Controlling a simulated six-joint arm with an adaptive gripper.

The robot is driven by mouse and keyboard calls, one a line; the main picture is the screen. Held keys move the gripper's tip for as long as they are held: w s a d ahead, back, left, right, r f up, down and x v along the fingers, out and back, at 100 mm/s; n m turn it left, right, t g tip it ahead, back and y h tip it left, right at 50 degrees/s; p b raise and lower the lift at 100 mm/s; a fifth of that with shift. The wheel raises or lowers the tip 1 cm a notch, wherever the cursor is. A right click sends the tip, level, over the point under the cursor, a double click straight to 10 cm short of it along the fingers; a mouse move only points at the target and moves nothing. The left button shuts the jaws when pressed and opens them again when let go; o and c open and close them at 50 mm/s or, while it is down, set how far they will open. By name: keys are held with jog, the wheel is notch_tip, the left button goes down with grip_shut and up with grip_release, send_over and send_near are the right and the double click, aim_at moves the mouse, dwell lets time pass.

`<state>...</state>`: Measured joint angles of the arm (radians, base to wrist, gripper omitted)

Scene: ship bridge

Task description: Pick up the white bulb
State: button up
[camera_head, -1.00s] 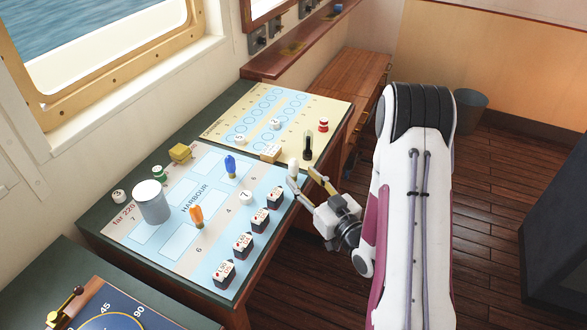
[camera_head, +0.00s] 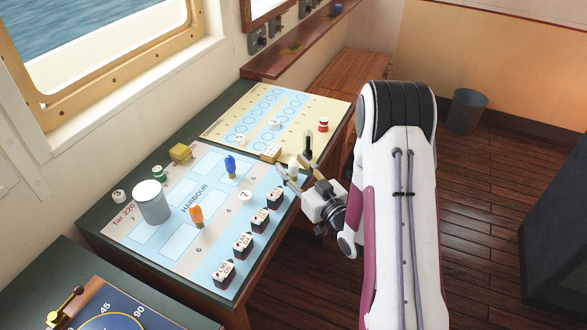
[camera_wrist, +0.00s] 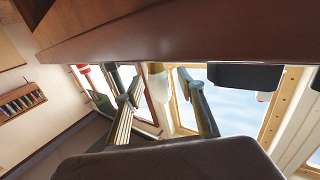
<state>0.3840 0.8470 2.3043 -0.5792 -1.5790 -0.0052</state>
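The white bulb (camera_head: 293,162) stands near the right edge of the console table (camera_head: 330,150). My gripper (camera_head: 292,171) is at that edge with its fingers on either side of the bulb. In the wrist view the bulb (camera_wrist: 158,84), white with a tan end, shows between the two open fingertips (camera_wrist: 157,78). A gap shows on each side of it, so it does not look gripped. In the head view the fingers partly hide the bulb's lower part.
A blue bulb (camera_head: 230,166), an orange bulb (camera_head: 196,216), a grey cylinder (camera_head: 151,204) and several dark labelled blocks (camera_head: 259,221) stand on the chart. The table edge (camera_wrist: 200,38) crosses the wrist view.

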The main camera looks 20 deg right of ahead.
aim_at(294, 159)
jog(key=c, duration=0.9)
jog(key=shift+c, duration=0.2)
jog(key=shift+r, duration=0.15)
jog(key=shift+r, duration=4.85)
